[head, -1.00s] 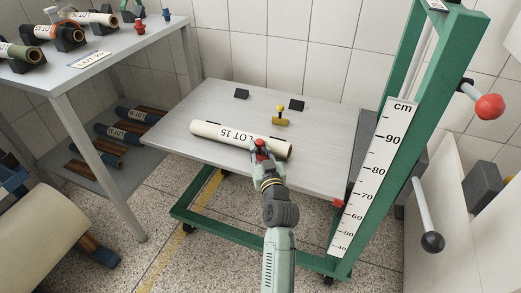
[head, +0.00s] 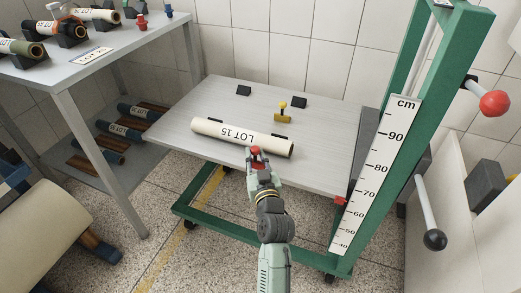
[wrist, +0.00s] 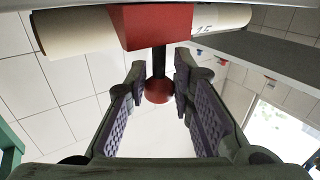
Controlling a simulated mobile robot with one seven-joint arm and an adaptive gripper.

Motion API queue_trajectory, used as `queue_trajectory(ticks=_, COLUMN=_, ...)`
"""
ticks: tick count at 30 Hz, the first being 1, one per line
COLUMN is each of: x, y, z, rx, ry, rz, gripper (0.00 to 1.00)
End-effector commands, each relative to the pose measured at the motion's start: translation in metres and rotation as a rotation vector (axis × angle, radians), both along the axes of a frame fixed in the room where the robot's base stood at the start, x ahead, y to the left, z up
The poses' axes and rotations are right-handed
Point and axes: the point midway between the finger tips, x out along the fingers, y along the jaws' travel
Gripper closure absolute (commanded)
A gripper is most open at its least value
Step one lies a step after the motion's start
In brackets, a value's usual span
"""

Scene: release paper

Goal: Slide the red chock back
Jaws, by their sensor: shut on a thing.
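The red chock (head: 256,152) is at the front edge of the grey lift table (head: 190,105), on the near side of the cream roll marked LOT 15 (head: 215,129). In the wrist view the red block (wrist: 152,28) has a dark stem ending in a red knob (wrist: 158,91), with the roll (wrist: 75,32) behind it. My gripper (head: 257,162) reaches in from the front. Its fingers (wrist: 160,78) are closed in on either side of the stem and knob. Whether the chock touches the roll is hard to tell. A yellow chock (head: 283,117) stands beyond the roll.
Two black blocks (head: 243,91) (head: 299,102) lie at the back of the table. A green frame with a cm scale (head: 377,170) rises at the right, with a red-knobbed lever (head: 494,103). A shelf table (head: 100,65) with rolls stands at the left.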

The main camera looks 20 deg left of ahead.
Motion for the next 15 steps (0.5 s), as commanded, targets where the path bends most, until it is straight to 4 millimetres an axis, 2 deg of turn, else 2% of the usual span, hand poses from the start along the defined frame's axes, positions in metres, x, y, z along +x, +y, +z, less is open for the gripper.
queue_trajectory(ticks=3, x=-0.0063, y=-0.0022, z=0.0002, rx=-0.001, ry=-0.001, rz=-0.005, gripper=1.0)
queue_trajectory(ticks=10, x=-0.0065, y=-0.002, z=0.0011, rx=0.0, ry=-0.002, rz=-0.004, gripper=1.0)
queue_trajectory(ticks=11, x=-0.0065, y=-0.002, z=0.0012, rx=0.0, ry=-0.002, rz=-0.004, gripper=0.79)
queue_trajectory(ticks=15, x=-0.0064, y=-0.0016, z=0.0011, rx=0.0, ry=-0.002, rz=-0.004, gripper=0.7)
